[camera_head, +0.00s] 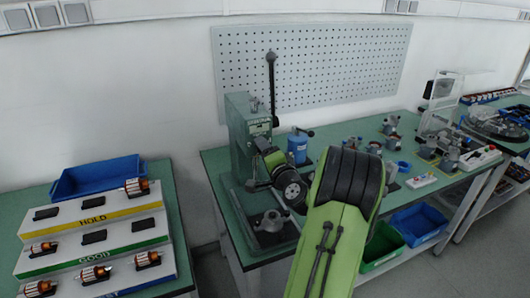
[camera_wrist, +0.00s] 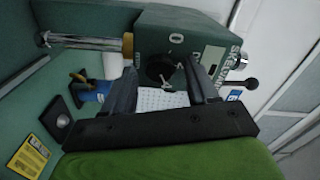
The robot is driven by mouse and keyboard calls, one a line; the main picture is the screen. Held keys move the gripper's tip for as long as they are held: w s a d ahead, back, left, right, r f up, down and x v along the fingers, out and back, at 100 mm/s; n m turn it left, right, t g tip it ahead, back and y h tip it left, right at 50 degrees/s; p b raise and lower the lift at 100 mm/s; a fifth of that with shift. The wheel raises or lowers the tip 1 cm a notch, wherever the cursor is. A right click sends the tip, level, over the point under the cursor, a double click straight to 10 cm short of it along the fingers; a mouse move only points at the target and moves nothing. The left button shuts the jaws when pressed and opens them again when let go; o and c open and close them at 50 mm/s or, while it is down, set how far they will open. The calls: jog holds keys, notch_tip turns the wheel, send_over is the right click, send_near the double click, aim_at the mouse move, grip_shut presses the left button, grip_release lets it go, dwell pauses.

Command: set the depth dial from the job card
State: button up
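The green press (camera_head: 240,135) stands on the middle bench, with a black-knobbed lever rising from it. In the wrist view its head (camera_wrist: 180,30) fills the upper middle. A round black dial (camera_wrist: 160,70) with pale marks around it sits on the head's face. My gripper (camera_wrist: 159,78) is open, with one dark finger on each side of the dial. I cannot tell whether the fingers touch it. A small pale panel (camera_wrist: 212,57) is beside the dial. I cannot pick out the job card for certain; a yellow-and-black card (camera_wrist: 29,157) has unreadable print.
A grey fixture (camera_head: 271,221) is at the press foot. Left, a stepped rack (camera_head: 95,234) marked HOLD and GOOD holds several copper-wound parts. Blue (camera_head: 420,222) and green (camera_head: 381,243) bins sit lower right.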

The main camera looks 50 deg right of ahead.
jog(key=b+v, duration=0.5)
jog(key=v, duration=1)
jog(key=shift+s+a, duration=0.25)
jog(key=shift+s, duration=0.05)
